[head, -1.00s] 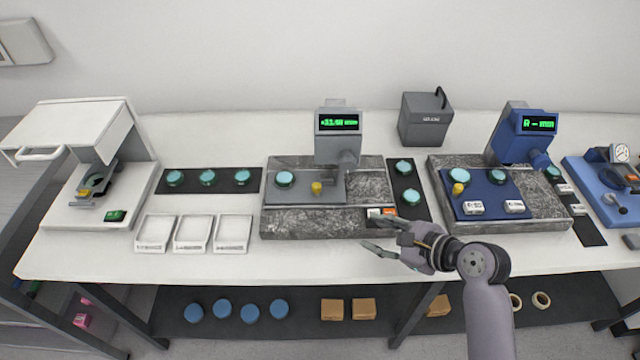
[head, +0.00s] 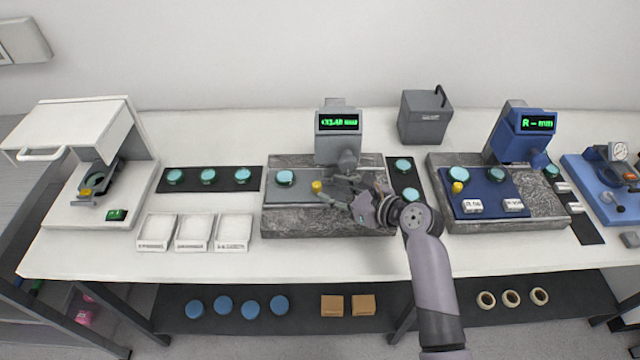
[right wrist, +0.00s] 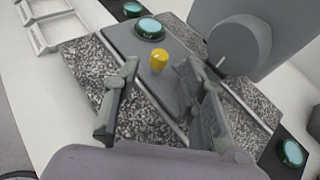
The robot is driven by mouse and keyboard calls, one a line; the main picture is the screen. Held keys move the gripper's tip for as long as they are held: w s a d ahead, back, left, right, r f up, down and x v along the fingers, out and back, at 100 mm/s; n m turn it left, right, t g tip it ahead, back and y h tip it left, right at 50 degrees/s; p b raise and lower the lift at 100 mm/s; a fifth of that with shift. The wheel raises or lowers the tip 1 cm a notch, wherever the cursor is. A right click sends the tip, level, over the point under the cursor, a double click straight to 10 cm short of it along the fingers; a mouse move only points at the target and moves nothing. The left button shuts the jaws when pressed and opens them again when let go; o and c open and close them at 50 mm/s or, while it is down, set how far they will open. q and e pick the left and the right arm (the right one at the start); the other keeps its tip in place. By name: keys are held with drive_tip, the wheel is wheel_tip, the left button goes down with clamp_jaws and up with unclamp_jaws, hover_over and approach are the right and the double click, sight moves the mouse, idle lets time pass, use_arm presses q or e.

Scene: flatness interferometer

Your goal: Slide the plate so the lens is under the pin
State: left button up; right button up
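The grey plate (head: 290,196) lies on a speckled granite base (head: 310,222) at the middle of the bench. A teal lens (head: 285,177) sits on its left part, left of the grey measuring head (head: 338,150). A yellow knob (head: 317,186) stands on the plate, right of the lens. In the right wrist view a thin pin (right wrist: 221,62) shows under the head, with the lens (right wrist: 149,27) to its left. My right gripper (head: 338,188) is open, just right of the knob; the knob (right wrist: 158,60) shows between and beyond its fingertips (right wrist: 168,74). My left gripper is out of view.
A blue instrument (head: 520,150) with a similar blue plate (head: 490,193) stands to the right. Dark strips with several lenses lie on both sides of the grey station. White trays (head: 194,232) lie to the left. A grey box (head: 424,118) stands behind.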

sight(319, 186)
drive_tip(key=x, duration=0.5)
drive_tip(key=shift+w+a+f, duration=0.1)
drive_tip(key=shift+w+a, duration=0.1)
drive_tip(key=shift+c, duration=0.6)
clamp_jaws()
